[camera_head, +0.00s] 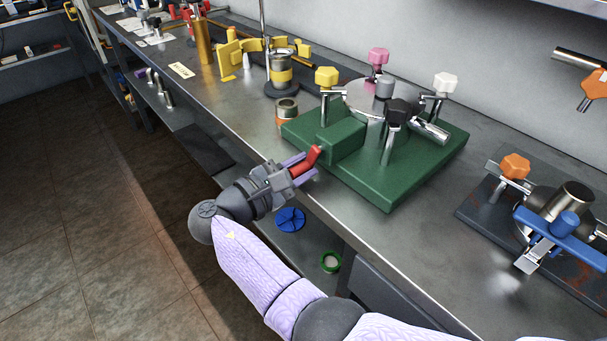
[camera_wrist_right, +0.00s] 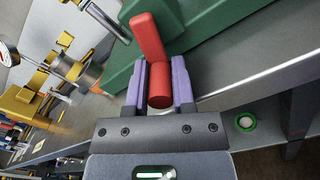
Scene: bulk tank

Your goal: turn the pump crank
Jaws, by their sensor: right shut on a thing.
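The red pump crank (camera_head: 313,157) is at the front left side of the green pump base (camera_head: 400,192). In the right wrist view the crank (camera_wrist_right: 148,37) shows a red arm and a round red handle. My right gripper (camera_head: 301,168) comes in from below and is shut on the crank handle. In the right wrist view its two purple fingers (camera_wrist_right: 159,86) lie on either side of the handle. The green base also shows in that view (camera_wrist_right: 208,25). The joint between crank and base is partly hidden. My left gripper is not in view.
A small tin (camera_head: 287,112) stands just left of the green base. Knobbed valves, one black (camera_head: 398,110), rise from the base. A blue-handled fitting (camera_head: 565,225) is at the right. Below the bench edge are a blue wheel (camera_head: 290,220) and a green ring (camera_head: 330,262).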

